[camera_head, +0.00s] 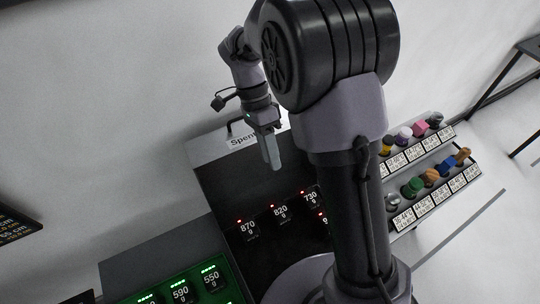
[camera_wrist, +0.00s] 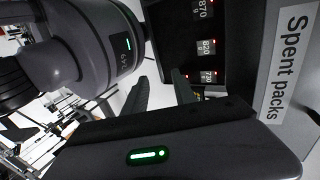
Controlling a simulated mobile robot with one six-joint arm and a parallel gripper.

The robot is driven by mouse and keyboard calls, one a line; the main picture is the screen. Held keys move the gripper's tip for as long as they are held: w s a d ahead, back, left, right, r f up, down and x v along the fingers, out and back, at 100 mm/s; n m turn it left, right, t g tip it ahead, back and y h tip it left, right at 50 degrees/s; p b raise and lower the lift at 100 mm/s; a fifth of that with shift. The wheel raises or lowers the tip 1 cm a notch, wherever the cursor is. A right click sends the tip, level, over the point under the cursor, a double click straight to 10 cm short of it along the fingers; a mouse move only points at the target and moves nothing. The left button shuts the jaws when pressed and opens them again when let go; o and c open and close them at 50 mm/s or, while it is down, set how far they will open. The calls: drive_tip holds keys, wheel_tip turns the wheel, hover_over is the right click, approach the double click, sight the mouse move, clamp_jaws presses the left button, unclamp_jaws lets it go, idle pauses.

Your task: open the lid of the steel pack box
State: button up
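A light grey box edge with a "Spent packs" label (camera_head: 242,141) is in the middle of the head view. The label also shows at the right of the wrist view (camera_wrist: 288,62). A black handle (camera_head: 236,124) stands behind the label. I cannot tell for sure whether this is the steel pack box or how its lid stands. My gripper (camera_head: 271,154) points down just right of the label, over the dark panel, apart from the handle. In the wrist view its two fingers (camera_wrist: 160,88) are spread with nothing between them.
A dark panel with red-lit readouts (camera_head: 280,211) lies below the label. A green-lit unit (camera_head: 181,291) is at the bottom left. A rack (camera_head: 430,192) with several coloured knobs and labels is at the right. A dark table (camera_head: 508,73) stands at the far right.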

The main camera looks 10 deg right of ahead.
drive_tip(key=shift+w, duration=0.25)
drive_tip(key=c, duration=0.3)
drive_tip(key=w+n+t+p, duration=0.1)
drive_tip(key=w+n, duration=0.2)
drive_tip(key=w, duration=0.1)
drive_tip(key=w+r+n+p, duration=0.1)
drive_tip(key=w+n, duration=0.1)
drive_tip(key=w, duration=0.3)
drive_tip(key=w+r+n+t+y+p, duration=0.1)
drive_tip(key=w+n, duration=0.2)
drive_tip(key=w, duration=0.1)
drive_tip(key=shift+w+a+n+t, duration=0.3)
drive_tip(key=shift+w, duration=0.1)
clamp_jaws()
drive_tip(key=w+d+r+n+t+p, duration=0.1)
drive_tip(key=w+n+t+p, duration=0.15)
drive_tip(key=w+n, duration=0.8)
drive_tip(key=shift+m+y, duration=0.3)
drive_tip(key=shift+m, duration=0.15)
drive_tip(key=f, duration=0.9)
drive_tip(key=shift+w+d+f, duration=0.2)
drive_tip(key=shift+w+f, duration=0.05)
drive_tip(key=shift+w, duration=0.05)
